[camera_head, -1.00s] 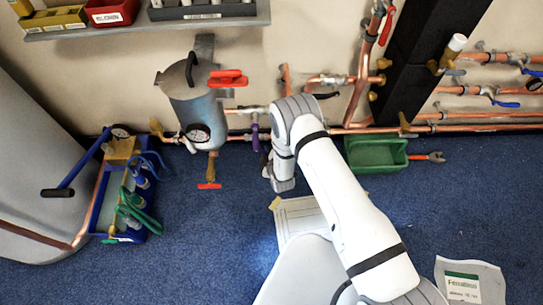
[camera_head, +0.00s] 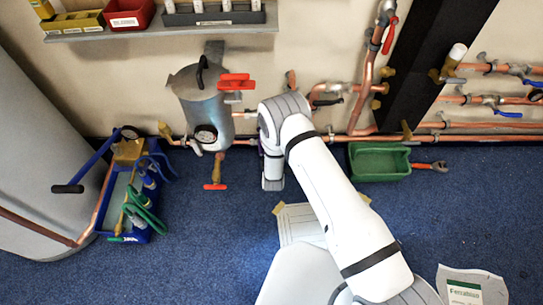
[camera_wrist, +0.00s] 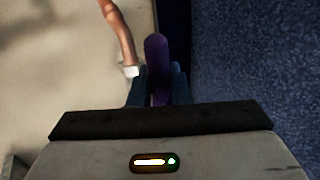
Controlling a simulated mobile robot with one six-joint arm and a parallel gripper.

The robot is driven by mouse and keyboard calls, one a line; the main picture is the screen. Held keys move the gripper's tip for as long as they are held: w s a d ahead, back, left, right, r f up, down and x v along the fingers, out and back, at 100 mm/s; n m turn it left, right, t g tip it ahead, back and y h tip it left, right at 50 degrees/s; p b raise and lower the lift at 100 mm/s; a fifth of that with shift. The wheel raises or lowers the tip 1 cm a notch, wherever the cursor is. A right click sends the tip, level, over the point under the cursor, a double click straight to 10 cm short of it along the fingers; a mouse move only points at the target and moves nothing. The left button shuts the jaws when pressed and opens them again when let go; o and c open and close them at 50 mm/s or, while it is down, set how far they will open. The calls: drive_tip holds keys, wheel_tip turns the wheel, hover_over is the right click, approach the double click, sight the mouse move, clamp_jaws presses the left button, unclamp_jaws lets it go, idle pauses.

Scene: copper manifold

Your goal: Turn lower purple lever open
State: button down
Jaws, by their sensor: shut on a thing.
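The purple lever (camera_wrist: 157,58) shows in the wrist view, its far end sticking out beyond the fingers. My gripper (camera_wrist: 157,88) is shut on it, with one dark finger on each side. In the head view my arm hides the purple lever and the gripper's fingers. The arm's wrist end hangs in front of the low copper pipe (camera_head: 330,138), just right of the grey tank (camera_head: 204,105).
The tank carries red handles (camera_head: 236,82) and a gauge close to my arm. A green bin (camera_head: 379,174) lies to the right on the blue carpet. A blue tool tray (camera_head: 130,236) stands at left. Open carpet lies between the tray and my arm.

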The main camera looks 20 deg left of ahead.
drive_tip(key=shift+s+a, duration=0.1)
drive_tip(key=shift+a, duration=0.05)
drive_tip(key=c, duration=1.4)
unclamp_jaws()
drive_tip(key=shift+s+r, duration=0.2)
drive_tip(key=shift+r, duration=0.05)
drive_tip(key=p+v, duration=0.2)
drive_tip(key=v, duration=0.5)
drive_tip(key=shift+p, duration=0.4)
